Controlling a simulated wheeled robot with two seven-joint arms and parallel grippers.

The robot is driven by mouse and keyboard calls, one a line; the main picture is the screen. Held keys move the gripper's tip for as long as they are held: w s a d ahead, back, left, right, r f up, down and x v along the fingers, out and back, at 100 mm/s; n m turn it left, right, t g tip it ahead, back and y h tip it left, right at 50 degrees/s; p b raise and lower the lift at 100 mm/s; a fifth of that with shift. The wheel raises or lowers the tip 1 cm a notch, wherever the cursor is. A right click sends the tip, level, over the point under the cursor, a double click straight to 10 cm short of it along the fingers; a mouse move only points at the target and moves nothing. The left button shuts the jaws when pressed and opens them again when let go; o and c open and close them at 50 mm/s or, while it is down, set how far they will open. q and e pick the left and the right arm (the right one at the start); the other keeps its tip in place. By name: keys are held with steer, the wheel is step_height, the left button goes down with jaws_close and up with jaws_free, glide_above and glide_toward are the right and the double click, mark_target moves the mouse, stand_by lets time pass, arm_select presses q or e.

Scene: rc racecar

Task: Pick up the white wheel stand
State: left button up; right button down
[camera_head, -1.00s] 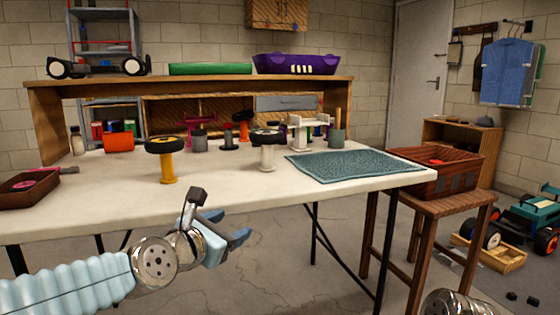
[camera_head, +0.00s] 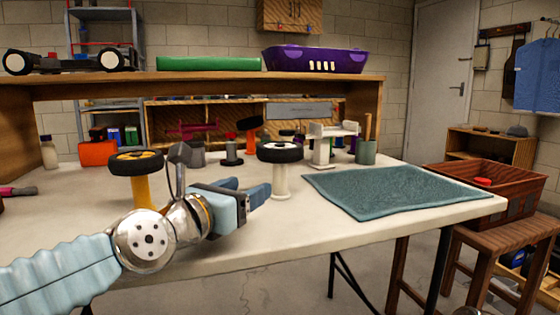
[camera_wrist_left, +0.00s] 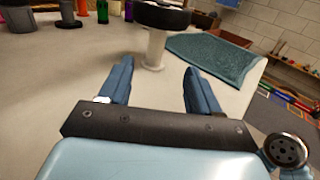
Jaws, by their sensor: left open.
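The white wheel stand (camera_head: 281,183) stands upright on the white table (camera_head: 240,235). A black wheel with a white hub (camera_head: 280,152) lies flat on top of it. My left gripper (camera_head: 258,190) is open and empty, just left of the stand's post in the head view. In the left wrist view, the white post (camera_wrist_left: 154,46) stands beyond and between the two blue fingertips (camera_wrist_left: 157,78), apart from them. The wheel there is cut off by the top edge. My right gripper is not in view.
A yellow wheel stand (camera_head: 143,192) is close behind my left wrist. A white cradle (camera_head: 322,150) stands behind the white wheel stand, and a teal mat (camera_head: 395,190) lies to its right. A shelf (camera_head: 210,76) spans the table's back. The front strip of table is clear.

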mark_target(277, 170)
arm_select(q)
steer(key=shift+w+d, duration=0.15)
steer(key=shift+w, duration=0.35)
steer(key=shift+b+x, duration=0.3)
steer(key=shift+x, duration=0.8)
steer(key=p+x, duration=0.5)
steer(key=shift+r, duration=0.25)
steer(key=shift+w+d+f+p, duration=0.2)
steer(key=shift+w+p, duration=0.15)
steer(key=shift+p, duration=0.1)
steer(key=p+x, duration=0.4)
steer(key=shift+a+r+p, duration=0.1)
steer(key=shift+p, duration=0.25)
steer(key=shift+w, duration=0.35)
steer(key=shift+w+d+f+p, duration=0.2)
steer(key=shift+d+f+p, duration=0.1)
steer(key=shift+p, duration=0.05)
